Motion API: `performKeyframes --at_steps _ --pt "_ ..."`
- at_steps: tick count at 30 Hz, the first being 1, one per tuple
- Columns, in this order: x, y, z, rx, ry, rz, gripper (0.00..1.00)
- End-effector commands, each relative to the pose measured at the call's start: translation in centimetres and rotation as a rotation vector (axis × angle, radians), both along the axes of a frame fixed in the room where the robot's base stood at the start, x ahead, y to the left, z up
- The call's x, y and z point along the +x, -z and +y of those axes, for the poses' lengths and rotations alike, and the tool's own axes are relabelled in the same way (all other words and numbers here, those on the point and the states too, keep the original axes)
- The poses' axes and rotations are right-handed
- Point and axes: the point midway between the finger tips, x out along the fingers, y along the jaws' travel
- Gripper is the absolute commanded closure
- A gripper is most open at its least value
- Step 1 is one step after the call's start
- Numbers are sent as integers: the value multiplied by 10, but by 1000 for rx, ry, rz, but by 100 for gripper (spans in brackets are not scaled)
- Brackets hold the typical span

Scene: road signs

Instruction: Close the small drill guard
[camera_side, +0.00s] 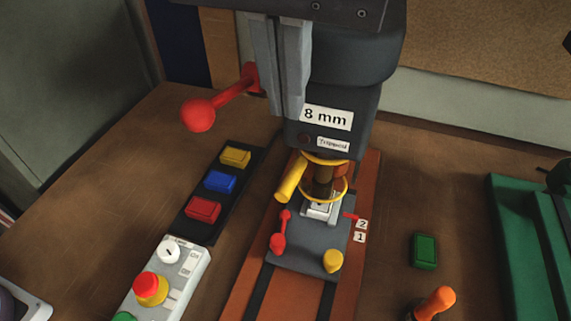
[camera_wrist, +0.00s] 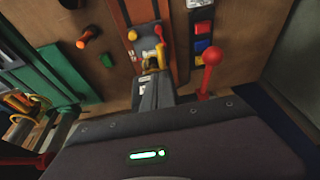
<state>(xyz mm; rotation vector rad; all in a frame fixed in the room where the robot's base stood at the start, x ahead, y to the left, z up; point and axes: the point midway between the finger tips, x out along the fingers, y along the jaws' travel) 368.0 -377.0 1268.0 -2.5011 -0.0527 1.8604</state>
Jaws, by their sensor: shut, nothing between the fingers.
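The small drill (camera_side: 345,75) is a dark machine labelled "8 mm". Its guard (camera_side: 325,199) shows as yellow rings around the chuck, with a yellow bar-like handle (camera_side: 291,178) sticking out to the left. I cannot tell for sure whether the guard is open or closed. My gripper (camera_side: 288,110) points down, shut and empty, in front of the drill head and above the handle, apart from it. In the wrist view, the fingers (camera_wrist: 151,80) reach toward the drill's work area, where the yellow handle (camera_wrist: 160,54) shows and the guard is mostly hidden.
A red-knobbed lever (camera_side: 198,115) sticks out left of my fingers. Below are a clamp plate with a red lever (camera_side: 278,242) and yellow knob (camera_side: 333,261). Coloured buttons (camera_side: 220,182) and a control box (camera_side: 165,280) lie left. A green machine (camera_side: 525,240) stands right.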

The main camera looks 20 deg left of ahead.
Motion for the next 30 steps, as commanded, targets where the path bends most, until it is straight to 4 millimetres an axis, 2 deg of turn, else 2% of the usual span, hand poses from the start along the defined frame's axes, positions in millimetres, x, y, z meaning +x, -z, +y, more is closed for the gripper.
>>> performKeyframes --at_steps 4,14,18,24,30 --pt "6 20 3 3 0 3 100" --pt "27 89 6 1 1 2 100" --pt "28 113 9 1 2 1 100" --pt "29 129 9 -2 2 -1 100" --pt "29 130 9 -4 2 -2 100"
